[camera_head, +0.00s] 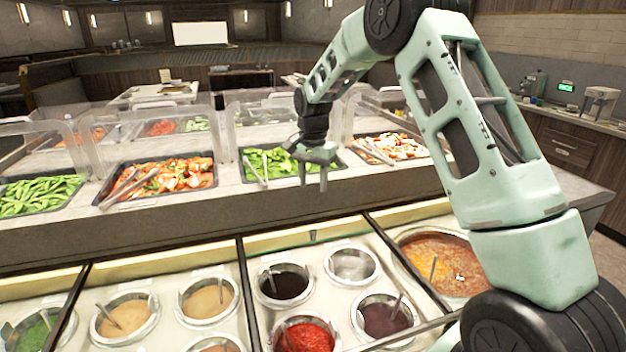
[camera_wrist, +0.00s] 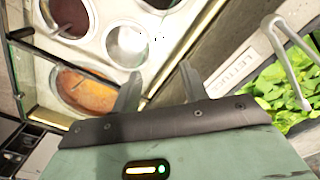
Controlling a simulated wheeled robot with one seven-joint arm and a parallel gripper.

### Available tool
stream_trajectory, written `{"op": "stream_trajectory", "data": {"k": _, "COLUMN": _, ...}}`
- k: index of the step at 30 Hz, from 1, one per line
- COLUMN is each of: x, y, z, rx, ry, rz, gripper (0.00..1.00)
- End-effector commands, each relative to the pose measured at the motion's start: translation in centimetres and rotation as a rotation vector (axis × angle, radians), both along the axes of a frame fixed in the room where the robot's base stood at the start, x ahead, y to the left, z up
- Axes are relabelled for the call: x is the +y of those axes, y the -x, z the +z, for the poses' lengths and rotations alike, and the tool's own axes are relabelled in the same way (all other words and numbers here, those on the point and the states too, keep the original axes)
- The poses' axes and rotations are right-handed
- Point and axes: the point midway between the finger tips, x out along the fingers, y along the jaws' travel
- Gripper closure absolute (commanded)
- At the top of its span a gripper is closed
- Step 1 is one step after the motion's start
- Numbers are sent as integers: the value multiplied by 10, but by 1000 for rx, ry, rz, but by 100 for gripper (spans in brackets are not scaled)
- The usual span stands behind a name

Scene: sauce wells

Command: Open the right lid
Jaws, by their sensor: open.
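Dark-framed sections of sauce wells run along the front of the counter in the head view. The middle section's frame (camera_head: 246,292) surrounds several round wells, and a small dark tab (camera_head: 312,236) sits at its back edge. The right section's frame (camera_head: 405,263) borders a large well of orange-brown soup (camera_head: 460,268). Any clear lid pane is hard to make out, so I cannot tell its exact position. My gripper (camera_head: 313,185) is open and empty, pointing down above the counter ledge behind the middle section. Its two fingers (camera_wrist: 161,72) are spread apart in the wrist view.
Food trays with tongs, including orange food (camera_head: 165,177) and green leaves (camera_head: 275,160), stand behind the ledge. Clear guards (camera_head: 190,125) rise around them. A lettuce label (camera_wrist: 238,65) lies right of my fingers in the wrist view. The ledge (camera_head: 200,220) is bare.

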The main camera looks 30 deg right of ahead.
Motion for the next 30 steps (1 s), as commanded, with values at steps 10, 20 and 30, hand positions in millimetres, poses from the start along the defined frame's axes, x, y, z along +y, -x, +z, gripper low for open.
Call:
{"op": "stream_trajectory", "data": {"k": 10, "x": 0, "y": 0, "z": 14, "rx": 1, "ry": 0, "rz": 0, "gripper": 56}}
{"op": "stream_trajectory", "data": {"k": 20, "x": -2, "y": 4, "z": -5, "rx": -33, "ry": 28, "rz": 153, "gripper": 100}}
{"op": "stream_trajectory", "data": {"k": 30, "x": 21, "y": 37, "z": -84, "rx": -260, "ry": 227, "rz": 1187, "gripper": 100}}
